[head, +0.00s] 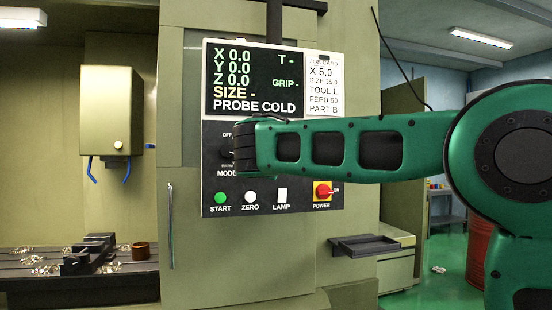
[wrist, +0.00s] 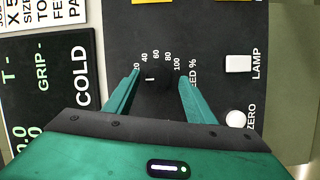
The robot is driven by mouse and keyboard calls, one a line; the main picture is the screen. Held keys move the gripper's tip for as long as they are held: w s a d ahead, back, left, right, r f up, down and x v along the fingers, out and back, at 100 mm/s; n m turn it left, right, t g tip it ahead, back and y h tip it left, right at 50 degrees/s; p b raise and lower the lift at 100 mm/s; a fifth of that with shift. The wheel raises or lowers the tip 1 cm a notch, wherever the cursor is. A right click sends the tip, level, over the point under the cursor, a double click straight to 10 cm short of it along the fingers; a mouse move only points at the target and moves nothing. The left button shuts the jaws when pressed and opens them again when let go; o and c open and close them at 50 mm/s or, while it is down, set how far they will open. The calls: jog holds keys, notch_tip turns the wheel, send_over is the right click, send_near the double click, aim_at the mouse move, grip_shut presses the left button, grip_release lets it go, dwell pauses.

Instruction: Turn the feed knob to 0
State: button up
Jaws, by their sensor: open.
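The feed knob (wrist: 158,82) is a dark round knob on the black panel in the wrist view, with a short white pointer line on its left side. The line points left in that view, toward the low end of the scale. The marks 20 to 100 show around it; the 0 mark is not visible, and the left finger covers that area. My gripper (wrist: 160,77) is open, with one finger on each side of the knob. I cannot tell whether the fingers touch it. In the head view my green arm hides the feed knob.
In the head view the control panel (head: 263,208) also has a mode knob (head: 226,152), a green start button (head: 221,198), a white zero button (head: 250,197), a lamp switch (head: 282,195) and a red power knob (head: 322,190). The display (head: 252,80) reads PROBE COLD. A shelf (head: 370,245) juts out below right.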

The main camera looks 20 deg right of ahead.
jog(key=v, duration=1)
jog(key=shift+s, duration=0.3)
jog(key=shift+a, duration=0.1)
jog(key=s+d+f+m+g, duration=0.4)
jog(key=s+d+f, duration=0.1)
jog(key=d+f, duration=0.65)
jog(key=s+d+f+m+g, duration=0.4)
jog(key=s+d+f+g, duration=0.1)
jog(key=d+f, duration=0.6)
jog(key=s+d+f+m+g+y, duration=0.35)
jog(key=s+f+m+g, duration=0.2)
jog(key=s+f, duration=0.95)
jog(key=s+a+f+m+g+y, duration=0.1)
jog(key=s+f+m, duration=0.1)
jog(key=s, duration=0.5)
jog(key=s+a+f+m+g+y, duration=0.1)
jog(key=s+f, duration=0.3)
jog(key=s, duration=0.4)
jog(key=shift+a+f+m+y, duration=0.4)
jog(key=shift+a+m, duration=0.25)
jog(key=shift+m, duration=0.2)
jog(key=shift+g, duration=0.25)
